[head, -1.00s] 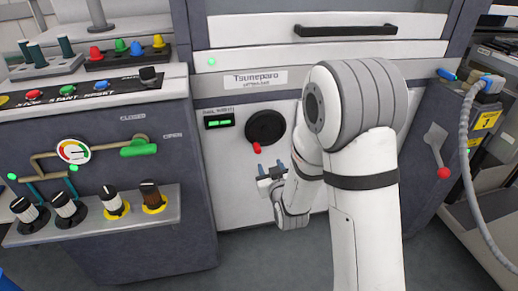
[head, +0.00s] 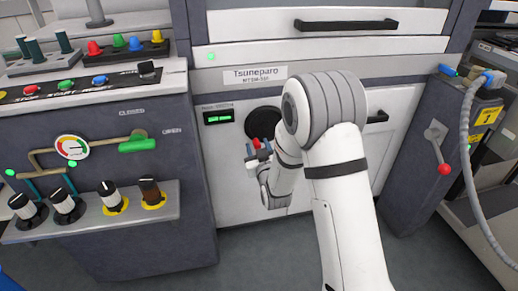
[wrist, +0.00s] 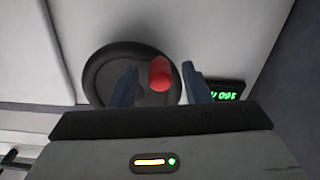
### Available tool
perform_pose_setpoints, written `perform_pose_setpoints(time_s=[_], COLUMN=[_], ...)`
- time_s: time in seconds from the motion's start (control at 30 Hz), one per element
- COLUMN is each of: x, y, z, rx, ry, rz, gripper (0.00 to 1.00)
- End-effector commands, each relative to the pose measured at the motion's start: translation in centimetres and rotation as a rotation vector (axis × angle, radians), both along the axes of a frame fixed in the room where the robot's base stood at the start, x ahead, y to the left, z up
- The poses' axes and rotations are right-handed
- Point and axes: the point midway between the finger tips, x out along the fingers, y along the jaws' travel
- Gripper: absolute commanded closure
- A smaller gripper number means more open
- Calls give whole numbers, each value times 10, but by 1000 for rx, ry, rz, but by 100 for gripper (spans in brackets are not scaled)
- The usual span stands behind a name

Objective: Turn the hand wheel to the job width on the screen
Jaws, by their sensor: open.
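The black hand wheel (head: 264,122) is on the white front panel of the machine, partly hidden by my arm in the head view. In the wrist view the wheel (wrist: 112,76) fills the upper middle, and its red handle (wrist: 160,73) stands between my two blue fingers. My gripper (head: 258,151) is open in front of the wheel, with the fingertips on either side of the handle; in the wrist view my gripper (wrist: 160,82) shows a gap beside the handle. The small screen (head: 218,117) left of the wheel has green characters too small to read.
A control console (head: 90,130) with knobs, buttons and a green-handled valve stands at the left. A lever with a red ball (head: 444,169) and a grey hose (head: 468,160) are at the right. A black drawer handle (head: 345,25) is above the wheel.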

Motion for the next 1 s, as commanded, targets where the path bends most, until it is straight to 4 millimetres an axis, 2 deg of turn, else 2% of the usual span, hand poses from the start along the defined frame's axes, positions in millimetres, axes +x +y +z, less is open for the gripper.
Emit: perform_pose_setpoints(time_s=[0.2,0.7,1.0], x=[0,0,0], y=[0,1,-3], z=[0,0,0], rx=[0,0,0], ry=[1,1,1], rz=[0,1,0], gripper=[58,99,100])
